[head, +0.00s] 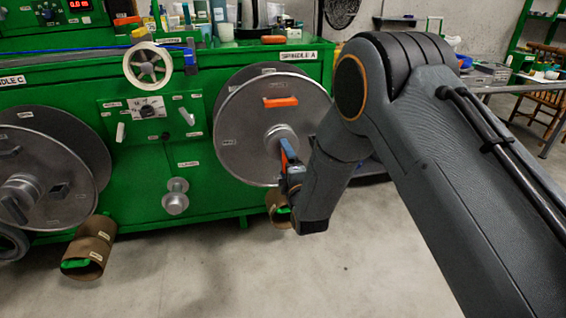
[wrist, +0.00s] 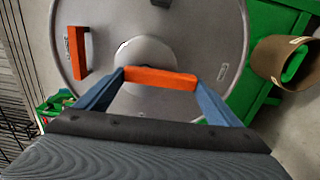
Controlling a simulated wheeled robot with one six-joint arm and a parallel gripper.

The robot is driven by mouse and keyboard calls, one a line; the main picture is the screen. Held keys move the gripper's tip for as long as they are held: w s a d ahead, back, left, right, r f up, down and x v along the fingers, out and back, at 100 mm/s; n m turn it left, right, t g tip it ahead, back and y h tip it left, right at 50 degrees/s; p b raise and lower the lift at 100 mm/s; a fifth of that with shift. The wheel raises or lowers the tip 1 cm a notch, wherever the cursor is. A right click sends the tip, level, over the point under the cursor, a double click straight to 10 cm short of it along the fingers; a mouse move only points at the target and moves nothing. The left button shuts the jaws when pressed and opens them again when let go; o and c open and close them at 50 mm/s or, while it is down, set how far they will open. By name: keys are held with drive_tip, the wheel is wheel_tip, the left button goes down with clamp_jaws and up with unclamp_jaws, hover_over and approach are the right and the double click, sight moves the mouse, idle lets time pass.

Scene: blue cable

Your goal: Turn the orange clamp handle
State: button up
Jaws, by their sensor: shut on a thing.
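The orange clamp handle (wrist: 160,79) is a short orange bar in front of the silver hub (wrist: 143,50) of the Spindle A reel. In the wrist view it spans the gap between the two blue fingers of my gripper (wrist: 161,83), which is shut on it, one finger at each end. A little orange of the handle (head: 283,157) shows beside the blue finger. The rest is hidden by the gripper.
A second orange handle (head: 281,102) is fixed on the grey reel disc (head: 243,127), above the hub. The green machine (head: 210,200) stands close behind. The floor (head: 240,280) in front is clear.

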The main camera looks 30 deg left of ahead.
drive_tip(key=o, duration=1.4)
drive_tip(key=shift+c, duration=0.2)
drive_tip(key=v, duration=0.7)
drive_tip(key=shift+s+d+p, duration=0.2)
drive_tip(key=shift+d+p, duration=0.15)
drive_tip(key=shift+p, duration=0.05)
